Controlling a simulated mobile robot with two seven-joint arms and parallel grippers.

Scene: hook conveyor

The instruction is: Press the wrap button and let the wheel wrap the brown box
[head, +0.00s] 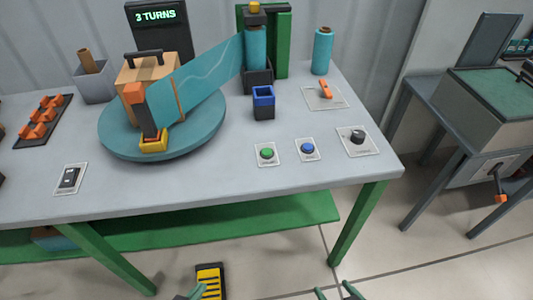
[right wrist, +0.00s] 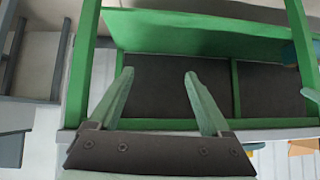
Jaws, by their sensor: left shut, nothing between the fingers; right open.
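The brown box (head: 165,68), with a dark handle on top, sits on the teal turntable wheel (head: 118,143). Teal film (head: 200,75) stretches from the roll (head: 256,52) on the green post to the box's front, by an orange-topped dark clamp (head: 145,112). A green button (head: 267,153) and a blue button (head: 307,149) sit on separate plates at the table's front; their labels are unreadable. A display (head: 156,17) reads "3 TURNS". My left gripper (head: 190,292) is shut and empty, low before the table. My right gripper (head: 336,292) is open and empty, also below the table front.
A dark knob (head: 357,136), an orange lever (head: 325,90), a rocker switch (head: 69,178) and a blue square holder (head: 263,103) are on the grey table (head: 220,185). A black-and-yellow striped thing (head: 210,280) is low in front. Another bench (head: 430,105) stands right.

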